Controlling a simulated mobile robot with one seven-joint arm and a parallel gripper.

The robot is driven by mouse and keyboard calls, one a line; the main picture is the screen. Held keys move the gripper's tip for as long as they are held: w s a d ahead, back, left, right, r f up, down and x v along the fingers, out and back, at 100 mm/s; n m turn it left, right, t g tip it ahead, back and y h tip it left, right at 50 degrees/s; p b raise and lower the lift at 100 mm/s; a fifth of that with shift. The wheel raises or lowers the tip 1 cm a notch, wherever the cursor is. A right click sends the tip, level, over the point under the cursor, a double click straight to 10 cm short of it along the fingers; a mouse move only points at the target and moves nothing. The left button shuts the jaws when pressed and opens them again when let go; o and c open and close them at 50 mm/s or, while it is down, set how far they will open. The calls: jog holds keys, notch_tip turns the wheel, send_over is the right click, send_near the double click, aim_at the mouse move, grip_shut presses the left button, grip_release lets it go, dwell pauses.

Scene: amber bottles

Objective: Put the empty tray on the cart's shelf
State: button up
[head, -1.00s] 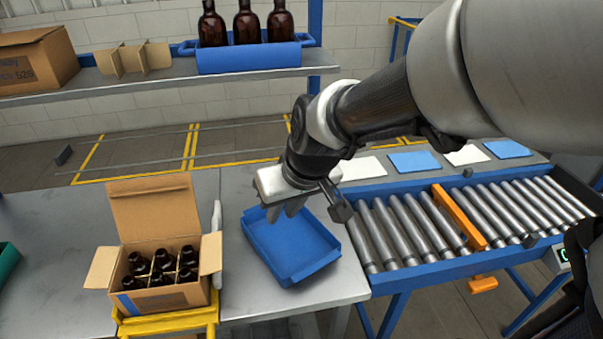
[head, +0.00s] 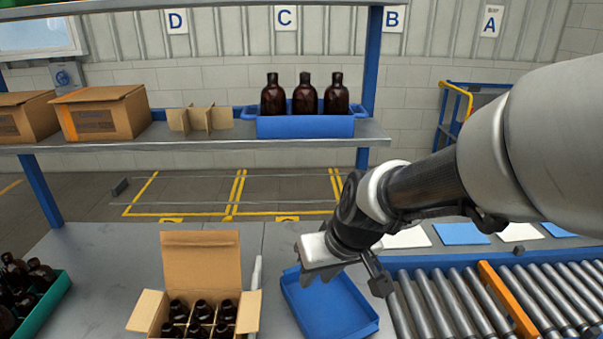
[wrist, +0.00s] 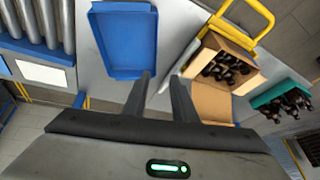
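The empty blue tray (head: 335,312) lies on the grey worktable, left of the roller conveyor. It also shows in the wrist view (wrist: 125,42), with its inside bare. My gripper (head: 318,273) is above the tray's far left corner in the head view, pointing down. In the wrist view its two fingers (wrist: 160,88) stand apart with nothing between them, and the tray lies beyond their tips, to the left. A blue and yellow frame (head: 458,105) stands at the back right; I cannot tell whether it is the cart, and no cart shelf shows clearly.
An open carton (head: 200,265) of amber bottles stands left of the tray. A green crate (head: 48,300) of bottles is at far left. The overhead shelf (head: 200,145) holds cartons, a divider and a blue tray (head: 305,127) with three bottles. The roller conveyor (head: 470,300) is at right.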

jog(key=n, duration=0.1)
send_near(296, 310)
jog(key=shift+h, duration=0.4)
jog(key=w+f+b, duration=0.1)
jog(key=a+f+b, duration=0.1)
jog(key=f+b, duration=0.1)
jog(key=w+f+b, duration=0.1)
jog(key=b, duration=0.1)
jog(key=shift+w+a+f, duration=0.15)
jog(key=shift+w+a, duration=0.25)
jog(key=b+x, duration=0.1)
jog(key=x, duration=0.2)
jog(key=b+x, duration=0.1)
jog(key=x, duration=0.1)
jog(key=shift+s+d+f+b, duration=0.2)
jog(key=shift+s+f+b, duration=0.1)
jog(key=shift+s, duration=0.05)
grip_shut()
